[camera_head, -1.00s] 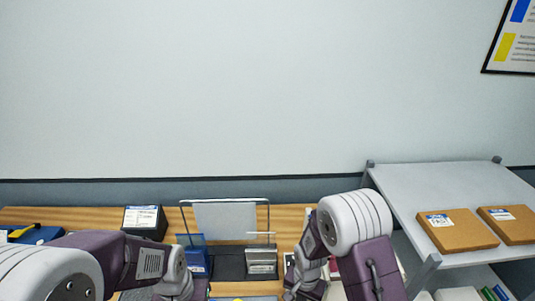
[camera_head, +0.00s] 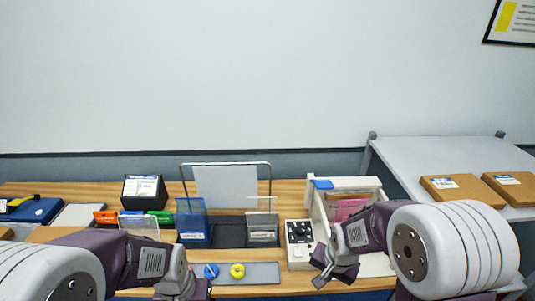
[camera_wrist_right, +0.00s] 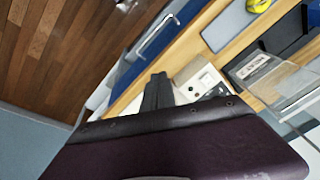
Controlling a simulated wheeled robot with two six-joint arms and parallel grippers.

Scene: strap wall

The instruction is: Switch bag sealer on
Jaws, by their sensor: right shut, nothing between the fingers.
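The bag sealer appears to be the white unit (camera_head: 343,183) at the right of the wooden table, with a pink sheet in it. At its left stands a white control box (camera_head: 298,254) with a black dial panel and a small switch; it also shows in the right wrist view (camera_wrist_right: 196,76). My right gripper (camera_head: 322,280) is shut and empty, low in front of the box and to its right. Its dark fingers (camera_wrist_right: 158,92) show near the box in the right wrist view. My left gripper (camera_head: 182,292) is at the bottom edge, its fingers not clearly visible.
A grey mat (camera_head: 260,271) holds a blue roll (camera_head: 211,271) and a yellow roll (camera_head: 237,270). Behind are a blue holder (camera_head: 192,221), a clear stand and a black box (camera_head: 144,192). Brown cartons (camera_head: 462,190) lie on the grey shelf (camera_head: 420,153) at right.

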